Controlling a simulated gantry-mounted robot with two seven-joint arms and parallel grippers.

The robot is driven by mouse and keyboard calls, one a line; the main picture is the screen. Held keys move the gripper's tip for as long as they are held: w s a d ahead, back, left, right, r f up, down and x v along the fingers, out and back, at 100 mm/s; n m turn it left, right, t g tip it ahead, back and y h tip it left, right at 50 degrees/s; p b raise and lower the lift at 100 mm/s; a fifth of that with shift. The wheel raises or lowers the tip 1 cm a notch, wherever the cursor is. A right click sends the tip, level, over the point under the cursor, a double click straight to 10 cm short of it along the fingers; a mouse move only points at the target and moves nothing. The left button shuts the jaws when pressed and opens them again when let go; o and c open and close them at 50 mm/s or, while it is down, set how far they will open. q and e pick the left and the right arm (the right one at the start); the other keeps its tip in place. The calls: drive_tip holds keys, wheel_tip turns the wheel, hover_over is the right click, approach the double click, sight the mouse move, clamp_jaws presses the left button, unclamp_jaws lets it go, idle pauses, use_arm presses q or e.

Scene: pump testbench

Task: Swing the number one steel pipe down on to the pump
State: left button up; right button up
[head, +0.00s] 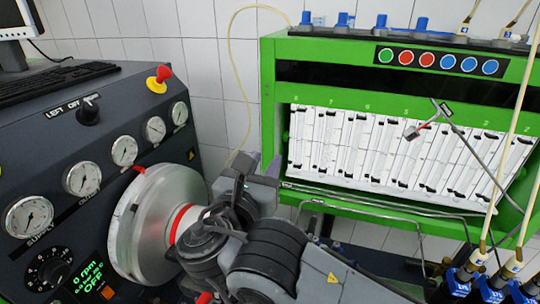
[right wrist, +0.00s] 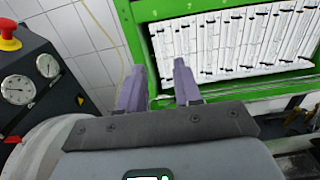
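Thin steel pipes run along the lower front of the green cabinet in the head view; the upper pipe (head: 380,203) ends near my right gripper (head: 259,170). I cannot read which is number one. The right gripper's two fingers stand apart in the right wrist view (right wrist: 158,88). A pipe (right wrist: 235,90) passes behind or between them there; I cannot tell which, and no firm hold on it shows. My right arm covers the area right of the silver drive wheel (head: 150,225), and I cannot make out the pump. My left gripper is out of view.
The green cabinet (head: 275,100) with glass tubes stands behind. A grey panel with gauges (head: 124,151) and a red stop knob (head: 160,76) is at left. A T-handled rod (head: 465,140) slants at right. Blue injectors (head: 490,290) with pale hoses stand at lower right.

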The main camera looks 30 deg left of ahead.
drive_tip(key=s, duration=0.4)
drive_tip(key=shift+s+d, duration=0.2)
drive_tip(key=shift+d, duration=0.15)
